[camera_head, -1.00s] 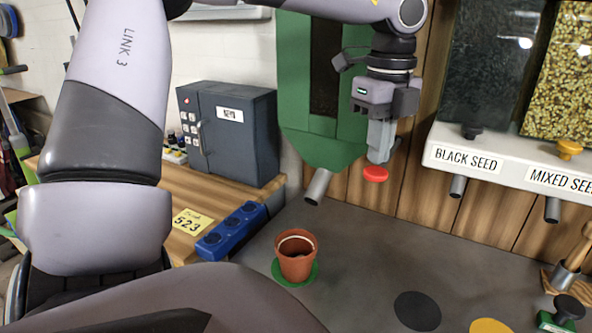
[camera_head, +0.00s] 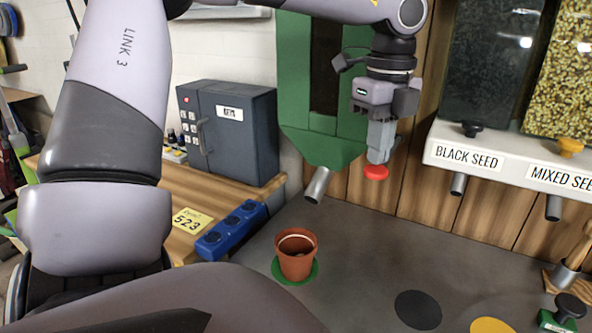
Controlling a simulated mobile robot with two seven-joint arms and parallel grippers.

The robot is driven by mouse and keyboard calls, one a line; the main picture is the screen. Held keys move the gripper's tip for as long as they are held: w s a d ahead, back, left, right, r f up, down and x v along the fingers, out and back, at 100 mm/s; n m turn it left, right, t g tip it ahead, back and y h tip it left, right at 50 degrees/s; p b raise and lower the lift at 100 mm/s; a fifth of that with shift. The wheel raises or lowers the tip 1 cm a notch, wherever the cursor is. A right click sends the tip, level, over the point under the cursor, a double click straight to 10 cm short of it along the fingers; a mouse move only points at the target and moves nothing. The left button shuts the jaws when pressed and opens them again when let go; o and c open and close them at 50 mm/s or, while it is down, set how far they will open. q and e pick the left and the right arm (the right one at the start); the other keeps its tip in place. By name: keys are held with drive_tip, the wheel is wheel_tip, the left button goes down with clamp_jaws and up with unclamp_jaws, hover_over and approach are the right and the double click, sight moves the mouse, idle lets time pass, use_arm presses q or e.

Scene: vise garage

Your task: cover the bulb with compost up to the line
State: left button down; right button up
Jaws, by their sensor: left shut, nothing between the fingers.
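A terracotta pot (camera_head: 297,265) stands upright on a green disc (camera_head: 278,272) on the grey bench top. A pale line runs around its inside wall below the rim. The inside is dark lower down, and I cannot make out a bulb or how high any compost reaches. A green hopper (camera_head: 318,148) with a dark window hangs behind the pot, its metal spout (camera_head: 317,186) above and slightly right of the pot. My left gripper (camera_head: 377,160) points down, shut and empty, at a red button (camera_head: 375,173) right of the spout. It seems to touch the button. My right gripper is not in view.
Seed dispensers with spouts, labelled BLACK SEED (camera_head: 466,159) and MIXED SEED, are at the right. A black disc (camera_head: 417,310) and a yellow disc (camera_head: 490,326) lie on the bench. A blue socket strip (camera_head: 231,232) and a dark cabinet (camera_head: 228,130) are on the left.

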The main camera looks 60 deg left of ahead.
sight(376, 169)
use_arm(q)
drive_tip(key=shift+f+b, duration=2.35)
drive_tip(key=shift+f, duration=0.55)
drive_tip(key=shift+r, duration=0.25)
drive_tip(key=shift+r+p, duration=2.35)
drive_tip(key=shift+r, duration=0.55)
